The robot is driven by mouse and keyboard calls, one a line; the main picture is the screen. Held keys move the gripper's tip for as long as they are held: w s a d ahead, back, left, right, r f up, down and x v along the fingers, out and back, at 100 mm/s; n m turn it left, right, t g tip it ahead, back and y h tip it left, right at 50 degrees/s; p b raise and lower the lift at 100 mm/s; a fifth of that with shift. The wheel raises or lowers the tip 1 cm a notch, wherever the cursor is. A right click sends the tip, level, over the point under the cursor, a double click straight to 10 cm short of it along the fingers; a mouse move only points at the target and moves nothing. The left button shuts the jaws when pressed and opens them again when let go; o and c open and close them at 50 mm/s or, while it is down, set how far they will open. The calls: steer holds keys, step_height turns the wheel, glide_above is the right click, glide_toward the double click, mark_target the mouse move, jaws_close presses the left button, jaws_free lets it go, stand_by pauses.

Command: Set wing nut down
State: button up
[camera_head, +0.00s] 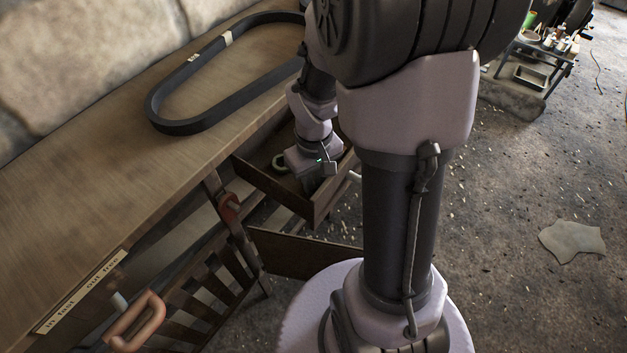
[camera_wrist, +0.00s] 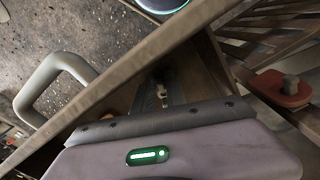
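My gripper (camera_head: 313,182) points down into the open wooden drawer (camera_head: 287,193) under the bench, in the head view. In the wrist view, the gripper's palm with its green light fills the bottom, and the finger area (camera_wrist: 166,88) is dark and narrow. A small pale piece shows there between dark parts. I cannot tell if it is the wing nut or part of the gripper. No wing nut can be made out clearly in the head view. Whether the fingers are open or shut does not show.
A reddish part (camera_wrist: 284,88) is at right. A black belt (camera_head: 190,124) lies on the workbench (camera_head: 110,190).

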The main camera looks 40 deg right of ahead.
steer(key=shift+o, duration=0.7)
steer(key=shift+r, duration=0.1)
step_height(320, 180, up, 12)
steer(key=p, duration=0.6)
steer(key=s+a+r+m+t+y, duration=0.1)
steer(key=s+a+r+m+t, duration=0.1)
steer(key=a+r, duration=0.4)
steer(key=s+a+r+m+t+y, duration=0.1)
steer(key=s+a+r+t, duration=0.2)
steer(key=s+a+r, duration=0.3)
steer(key=a+r, duration=0.1)
steer(key=a, duration=0.2)
steer(key=shift+s+r+m+t, duration=0.15)
steer(key=shift+s+m+t, duration=0.2)
steer(key=shift+m+t, duration=0.05)
